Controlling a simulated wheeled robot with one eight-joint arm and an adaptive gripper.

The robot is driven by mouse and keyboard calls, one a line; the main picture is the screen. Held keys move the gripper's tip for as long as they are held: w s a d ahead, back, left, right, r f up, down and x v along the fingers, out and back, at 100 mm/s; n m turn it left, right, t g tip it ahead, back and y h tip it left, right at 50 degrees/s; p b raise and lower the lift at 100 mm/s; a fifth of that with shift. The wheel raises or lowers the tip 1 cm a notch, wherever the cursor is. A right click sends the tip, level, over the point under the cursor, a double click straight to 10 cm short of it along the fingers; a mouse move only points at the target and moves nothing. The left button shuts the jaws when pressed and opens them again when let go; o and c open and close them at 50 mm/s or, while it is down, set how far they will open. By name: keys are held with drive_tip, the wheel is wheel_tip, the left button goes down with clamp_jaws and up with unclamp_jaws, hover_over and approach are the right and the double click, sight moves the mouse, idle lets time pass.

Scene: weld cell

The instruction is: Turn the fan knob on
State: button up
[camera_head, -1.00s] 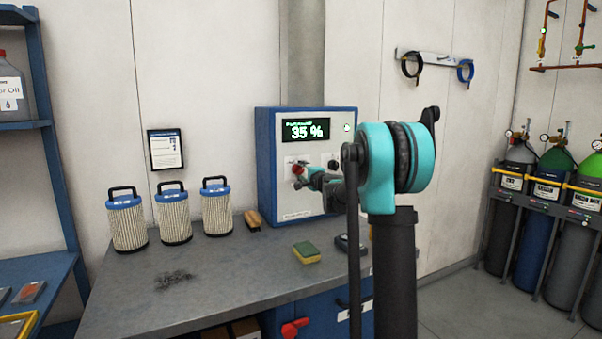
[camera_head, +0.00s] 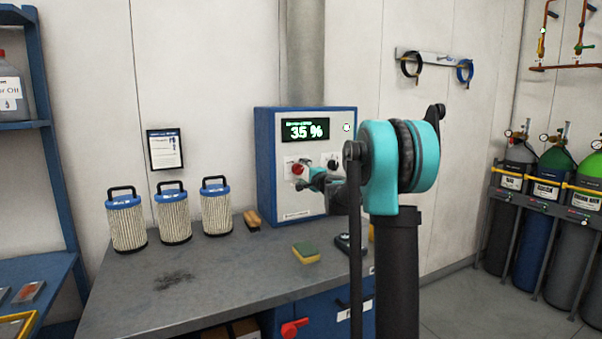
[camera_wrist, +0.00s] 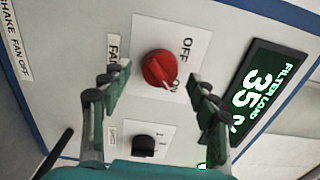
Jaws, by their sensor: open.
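The red fan knob (camera_wrist: 160,69) is on the front of the blue-edged control box (camera_head: 265,165), on a white plate marked OFF and ON. It also shows in the head view (camera_head: 297,169). A pale mark on its lower right edge lies near the ON print; I cannot tell the exact setting. My gripper (camera_wrist: 157,82) is open, with one green finger on each side of the knob in the wrist view. Contact with the knob is not visible. In the head view my gripper (camera_head: 313,180) is just below and right of the knob.
A small black knob (camera_wrist: 145,146) sits beside the red one. The box display (camera_head: 305,129) reads 35 %. Several filter cartridges (camera_head: 172,215), a brush (camera_head: 252,219) and a sponge (camera_head: 306,253) are on the bench (camera_head: 215,275). The bench front is mostly clear.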

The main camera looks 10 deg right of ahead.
drive_tip(key=v, duration=1)
drive_tip(key=shift+s, duration=0.25)
drive_tip(key=shift+d, duration=0.15)
